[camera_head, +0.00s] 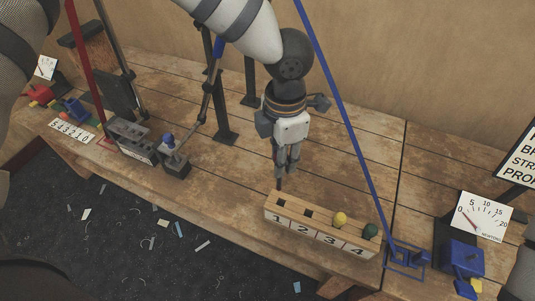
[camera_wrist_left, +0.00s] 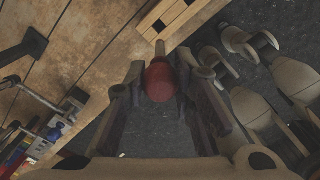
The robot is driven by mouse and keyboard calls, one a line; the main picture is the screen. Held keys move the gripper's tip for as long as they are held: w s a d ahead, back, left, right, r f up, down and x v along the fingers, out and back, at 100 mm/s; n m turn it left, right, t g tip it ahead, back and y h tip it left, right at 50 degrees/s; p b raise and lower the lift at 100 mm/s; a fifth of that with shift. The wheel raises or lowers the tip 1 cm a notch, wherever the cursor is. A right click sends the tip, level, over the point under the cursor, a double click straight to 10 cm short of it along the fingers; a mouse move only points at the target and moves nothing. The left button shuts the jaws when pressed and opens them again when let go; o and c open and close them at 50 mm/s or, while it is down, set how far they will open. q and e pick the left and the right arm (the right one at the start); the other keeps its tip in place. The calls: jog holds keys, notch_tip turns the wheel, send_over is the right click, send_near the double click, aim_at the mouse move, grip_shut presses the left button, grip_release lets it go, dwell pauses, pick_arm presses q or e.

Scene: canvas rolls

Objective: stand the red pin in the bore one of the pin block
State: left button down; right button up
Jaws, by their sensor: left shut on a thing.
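The pin block (camera_head: 318,236) is a pale wooden bar on the bench, with faces numbered 1 to 4. Bores one (camera_head: 280,202) and two (camera_head: 308,212) look empty and dark. My left gripper (camera_head: 287,166) points down behind the block's left end, shut on the red pin. In the left wrist view the pin's red head (camera_wrist_left: 158,82) sits between the fingers. Its thin shank reaches toward the block (camera_wrist_left: 172,18). In the head view the dark pin tip (camera_head: 280,185) is near bore one and seems just outside it.
A yellow-headed pin (camera_head: 340,219) stands in bore three and a green-headed pin (camera_head: 370,230) in bore four. A blue post leans past the block's right end to a blue base (camera_head: 408,257). A dark stand (camera_head: 226,135) is behind left. The bench's front edge is close to the block.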

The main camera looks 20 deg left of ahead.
pick_arm(q)
jog(key=shift+w+d+f+n, duration=0.15)
jog(key=shift+w+n, duration=0.05)
jog(key=shift+n, duration=0.4)
jog(key=shift+w+d+f+n, duration=0.1)
jog(key=shift+w+n, duration=0.05)
jog(key=shift+n, duration=0.45)
pick_arm(e)
jog(key=shift+w+r, duration=0.1)
jog(key=shift+w, duration=0.05)
pick_arm(q)
send_over(282, 196)
jog(key=s, duration=0.2)
jog(key=shift+w+d+f+b, duration=0.1)
jog(key=shift+f+b, duration=0.1)
jog(key=shift+f, duration=1.25)
jog(key=shift+d+f+b, duration=0.1)
jog(key=shift+f+b, duration=0.1)
jog(key=shift+f, duration=1.25)
pick_arm(e)
jog(key=shift+s+f, duration=0.65)
jog(key=shift+s, duration=0.05)
jog(key=shift+w+r, duration=0.35)
